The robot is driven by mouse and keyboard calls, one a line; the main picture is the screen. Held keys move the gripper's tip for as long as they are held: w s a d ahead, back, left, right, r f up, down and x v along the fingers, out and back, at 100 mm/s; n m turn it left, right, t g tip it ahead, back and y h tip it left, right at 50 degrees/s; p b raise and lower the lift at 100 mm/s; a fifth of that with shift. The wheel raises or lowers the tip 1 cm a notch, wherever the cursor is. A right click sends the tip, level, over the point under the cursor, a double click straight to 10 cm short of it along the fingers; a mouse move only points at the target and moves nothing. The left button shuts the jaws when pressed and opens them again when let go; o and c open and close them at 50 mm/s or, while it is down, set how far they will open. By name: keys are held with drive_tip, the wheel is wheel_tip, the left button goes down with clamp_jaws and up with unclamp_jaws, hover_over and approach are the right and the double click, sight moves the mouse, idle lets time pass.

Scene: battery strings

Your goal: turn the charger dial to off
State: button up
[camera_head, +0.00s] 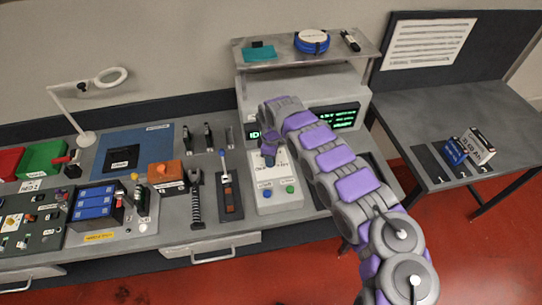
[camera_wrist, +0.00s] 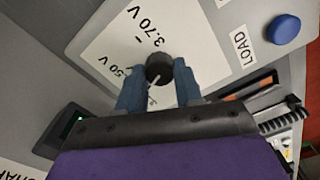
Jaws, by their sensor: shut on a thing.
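The charger (camera_head: 280,206) is a light grey box on the bench in the head view, with a green and a blue button on its front part. In the wrist view its white label plate (camera_wrist: 108,48) shows "3.70 V" and part of another value ending in ".50 V". The dark round dial (camera_wrist: 157,66) stands on this plate, with a pale pointer line slanting to the lower left. My gripper (camera_wrist: 159,78) has its two blue-grey fingers shut on the dial, one on each side. In the head view my gripper (camera_head: 268,157) hides the dial.
A blue button (camera_wrist: 284,29) sits beside the LOAD label. A wrench (camera_head: 196,203) and a dark strip (camera_head: 229,197) lie left of the charger. An orange-topped box (camera_head: 165,173) and a blue battery pack (camera_head: 94,203) are further left. A display cabinet (camera_head: 335,115) stands behind.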

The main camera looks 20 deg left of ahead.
drive_tip(key=n, duration=0.2)
drive_tip(key=shift+n, duration=0.4)
drive_tip(key=n+p, duration=0.1)
drive_tip(key=n, duration=0.7)
drive_tip(key=shift+n, duration=0.4)
drive_tip(key=shift+w+r+n, duration=0.1)
drive_tip(key=shift+n, duration=1.1)
drive_tip(key=o, duration=0.7)
drive_tip(key=shift+w, duration=0.1)
drive_tip(key=o, duration=0.3)
drive_tip(key=shift+a, duration=0.1)
drive_tip(key=shift+o, duration=0.2)
